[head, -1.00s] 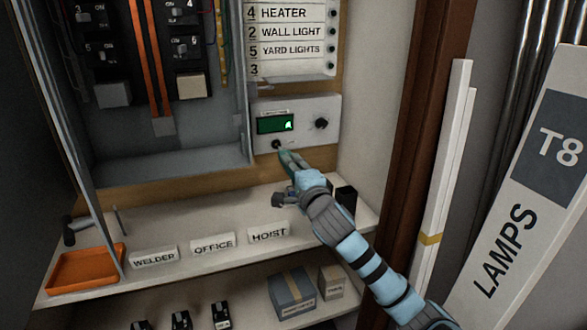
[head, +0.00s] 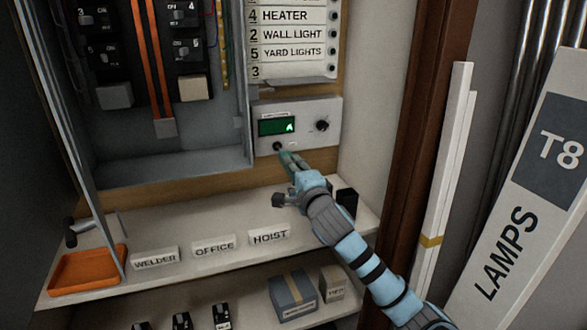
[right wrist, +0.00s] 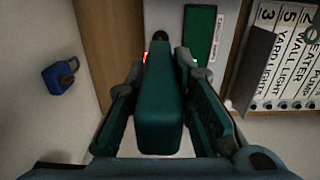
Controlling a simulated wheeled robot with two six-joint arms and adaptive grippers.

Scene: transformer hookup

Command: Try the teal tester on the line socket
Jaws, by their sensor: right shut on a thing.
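The teal tester (right wrist: 158,100) is held lengthwise between the fingers of my right gripper (head: 289,165). In the right wrist view its far end points at a black round socket (right wrist: 160,37). In the head view this socket (head: 277,146) sits at the lower left of a white panel box (head: 328,144), and the tester's end is just below and right of it. I cannot tell whether the tip touches or enters the socket. A red glow (right wrist: 146,58) shows beside the tester's far end. My left gripper is out of view.
The box has a green display (head: 272,127) and a black knob (head: 322,125). Below, a shelf carries an orange tray (head: 88,271) and WELDER, OFFICE and HOIST labels. A blue padlock (right wrist: 60,78) shows at the wrist view's left. A LAMPS carton (head: 510,245) stands right.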

